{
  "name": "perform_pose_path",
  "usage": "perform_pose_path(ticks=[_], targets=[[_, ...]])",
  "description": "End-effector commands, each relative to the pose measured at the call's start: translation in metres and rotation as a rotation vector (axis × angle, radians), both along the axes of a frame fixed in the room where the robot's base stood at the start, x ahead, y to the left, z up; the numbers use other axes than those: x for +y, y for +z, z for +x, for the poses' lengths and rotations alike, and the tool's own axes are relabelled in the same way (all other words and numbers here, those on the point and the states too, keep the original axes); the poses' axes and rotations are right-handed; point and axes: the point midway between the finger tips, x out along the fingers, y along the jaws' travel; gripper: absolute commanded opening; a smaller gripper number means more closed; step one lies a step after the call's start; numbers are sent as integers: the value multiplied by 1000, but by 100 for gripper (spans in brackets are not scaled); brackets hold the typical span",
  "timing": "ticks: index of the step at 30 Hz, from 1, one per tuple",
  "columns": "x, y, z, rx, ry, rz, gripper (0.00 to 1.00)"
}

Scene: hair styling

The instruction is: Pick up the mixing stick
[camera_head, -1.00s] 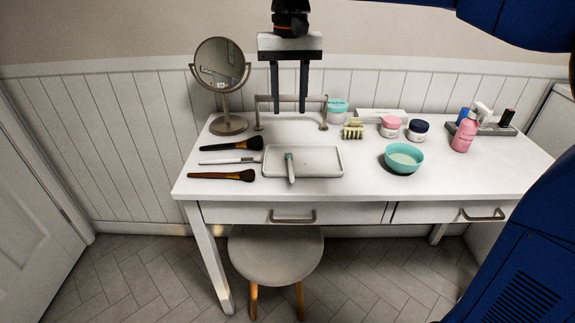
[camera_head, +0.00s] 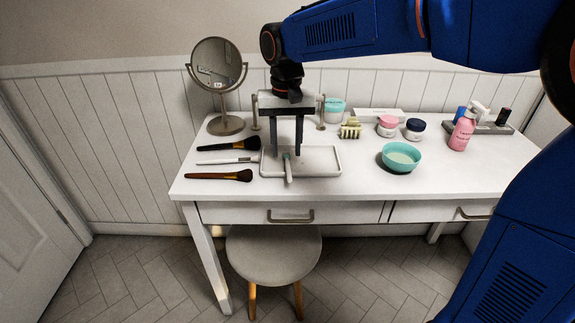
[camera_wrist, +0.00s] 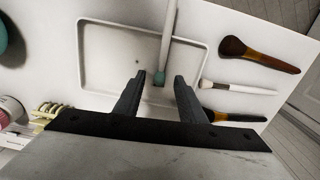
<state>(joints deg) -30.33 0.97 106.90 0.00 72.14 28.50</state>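The mixing stick (camera_head: 288,172), pale with a teal end, lies in the white tray (camera_head: 322,160), its pale end over the tray's front rim. It also shows in the wrist view (camera_wrist: 168,38), with the teal end nearest me. My gripper (camera_head: 286,152) points down over the tray and is open. In the wrist view its fingertips (camera_wrist: 159,77) are apart, one on each side of the teal end, with nothing held between them. I cannot tell the exact height of the fingertips above the tray.
Brushes (camera_head: 220,175) lie left of the tray. A round mirror (camera_head: 219,68) stands behind them. A teal bowl (camera_head: 401,157), a hair clip (camera_head: 351,128), jars (camera_head: 387,126) and a pink bottle (camera_head: 462,131) are to the right. A metal stand (camera_head: 322,112) is behind my gripper.

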Motion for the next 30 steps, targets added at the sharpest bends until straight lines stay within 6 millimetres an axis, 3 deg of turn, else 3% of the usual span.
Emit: perform_pose_path(ticks=[4, 11, 16, 26, 30], targets=[[0, -11, 0, 1, 0, 0, 37], [0, -13, 0, 0, 0, 0, 37], [0, -13, 0, 0, 0, 0, 1], [0, -12, 0, 0, 0, 0, 0], [0, -1, 0, -2, 0, 1, 0]])
